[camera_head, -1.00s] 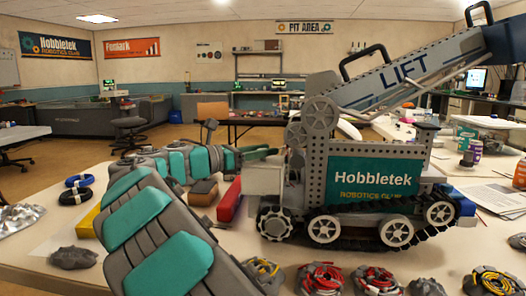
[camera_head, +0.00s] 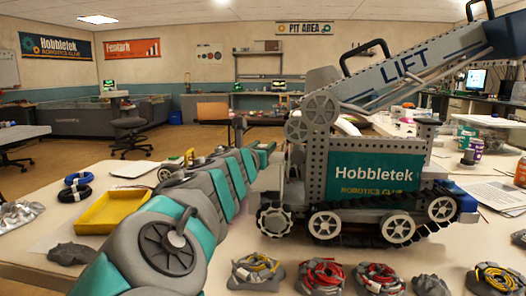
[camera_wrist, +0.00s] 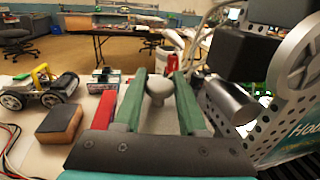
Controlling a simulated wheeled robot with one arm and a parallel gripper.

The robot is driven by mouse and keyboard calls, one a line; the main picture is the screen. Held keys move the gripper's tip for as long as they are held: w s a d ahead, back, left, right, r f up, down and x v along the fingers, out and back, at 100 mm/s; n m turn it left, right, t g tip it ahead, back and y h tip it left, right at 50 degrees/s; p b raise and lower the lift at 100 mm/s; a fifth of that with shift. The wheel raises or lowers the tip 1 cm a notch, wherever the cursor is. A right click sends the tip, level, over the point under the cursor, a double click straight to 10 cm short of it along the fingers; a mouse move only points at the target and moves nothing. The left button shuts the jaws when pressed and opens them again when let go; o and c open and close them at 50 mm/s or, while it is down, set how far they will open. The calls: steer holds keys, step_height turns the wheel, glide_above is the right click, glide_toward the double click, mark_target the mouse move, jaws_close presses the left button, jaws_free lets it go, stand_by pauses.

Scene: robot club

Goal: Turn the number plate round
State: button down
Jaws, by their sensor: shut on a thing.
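My gripper (camera_wrist: 159,76) shows in the wrist view, its two green fingers closed around a pale, round-topped knob (camera_wrist: 158,87). What the knob belongs to is not clear. In the head view my arm reaches in behind the left end of the large model robot (camera_head: 372,185), and my fingertips are hidden there. The model is grey with tracks, a raised LIFT arm and a green Hobbletek panel (camera_head: 374,174). Part of it shows close on the right in the wrist view (camera_wrist: 283,95). I cannot make out a plate with a number in either view.
A yellow tray (camera_head: 112,212) stands left of my arm. Several cable coils, such as a red one (camera_head: 321,272), lie along the front edge.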

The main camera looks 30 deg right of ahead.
steer(key=shift+s+d+n+t+y+b, duration=0.1)
steer(key=shift+d+n+t+y+b, duration=0.05)
steer(key=shift+n+t+y+b, duration=1.95)
steer(key=shift+r+n+t+y+b, duration=0.15)
steer(key=shift+n+y+b, duration=0.6)
steer(key=shift+y, duration=0.8)
steer(key=shift+n+t+y+b, duration=0.15)
steer(key=shift+n+y+b, duration=0.55)
steer(key=shift+y, duration=0.85)
steer(key=shift+n+y, duration=0.45)
steer(key=shift+y, duration=0.05)
steer(key=shift+c, duration=2.4)
jaws_free()
steer(key=shift+a+m+h, duration=0.25)
steer(key=shift+m+h, duration=0.05)
steer(key=shift+h, duration=0.2)
steer(key=shift+m+g+h+p, duration=0.5)
steer(key=shift+m+h+p, duration=0.85)
steer(key=shift+h, duration=0.75)
steer(key=shift+m+g+h+p, duration=0.4)
steer(key=shift+m+h+p, duration=0.3)
steer(key=shift+h, duration=0.2)
